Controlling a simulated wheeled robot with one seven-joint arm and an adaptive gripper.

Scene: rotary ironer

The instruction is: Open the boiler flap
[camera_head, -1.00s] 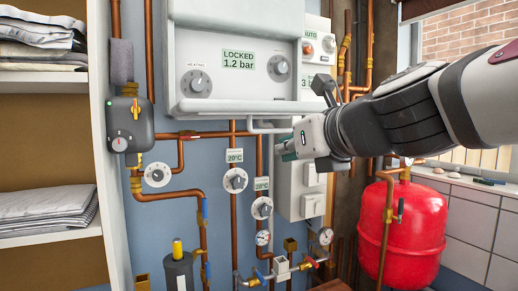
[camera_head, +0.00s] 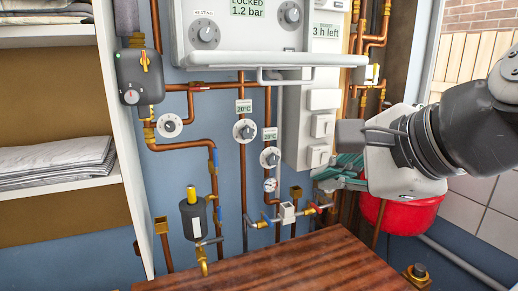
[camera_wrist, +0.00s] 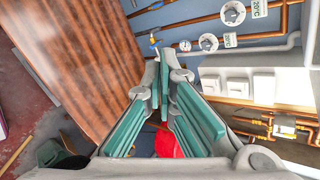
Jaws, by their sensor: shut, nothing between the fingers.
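The white boiler (camera_head: 250,45) hangs on the blue wall at the top of the head view, its upper part cut off. Its display (camera_head: 248,9) reads LOCKED, 1.2 bar. A grey bar (camera_head: 286,80) runs under its lower edge; I cannot tell whether it belongs to a flap. No flap stands visibly open. My gripper (camera_head: 328,178), with teal finger pads, is below and to the right of the boiler, apart from it. In the wrist view my gripper (camera_wrist: 164,62) has its fingertips together, with nothing held. The boiler is not recognisable there.
A wooden tabletop (camera_head: 290,265) fills the lower front. White switch boxes (camera_head: 322,125) and copper pipes line the wall near my gripper. A red tank (camera_head: 405,215) stands behind my gripper. Shelves with folded cloth (camera_head: 55,160) are at the left.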

